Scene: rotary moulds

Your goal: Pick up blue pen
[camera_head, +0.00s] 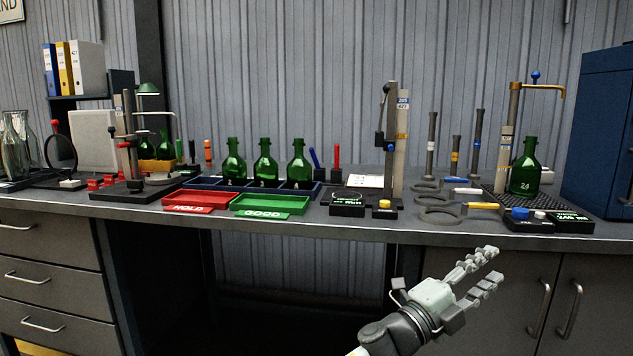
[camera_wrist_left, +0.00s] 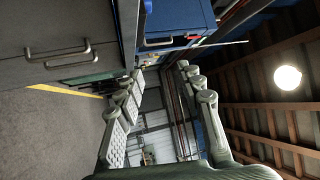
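The blue pen (camera_head: 314,157) stands tilted to the left on the bench, behind the right end of the dark blue bottle rack (camera_head: 318,190). A red pen (camera_head: 337,155) stands upright just right of it. The lower ends of both pens are hard to make out. My left gripper (camera_head: 493,264) is in front of the bench edge and below its top, well to the right of the blue pen. Its fingers are apart and nothing is between them. The left wrist view shows the same open gripper (camera_wrist_left: 160,72), with no pen in sight. My right gripper is not in view.
Green bottles (camera_head: 265,160) stand in the rack, behind a red tray (camera_head: 202,200) and a green tray (camera_head: 262,203). A tall gauge stand (camera_head: 399,150) rises right of the pens. Ring-ended handled tools (camera_head: 437,215) lie near the front edge, right of the stand.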

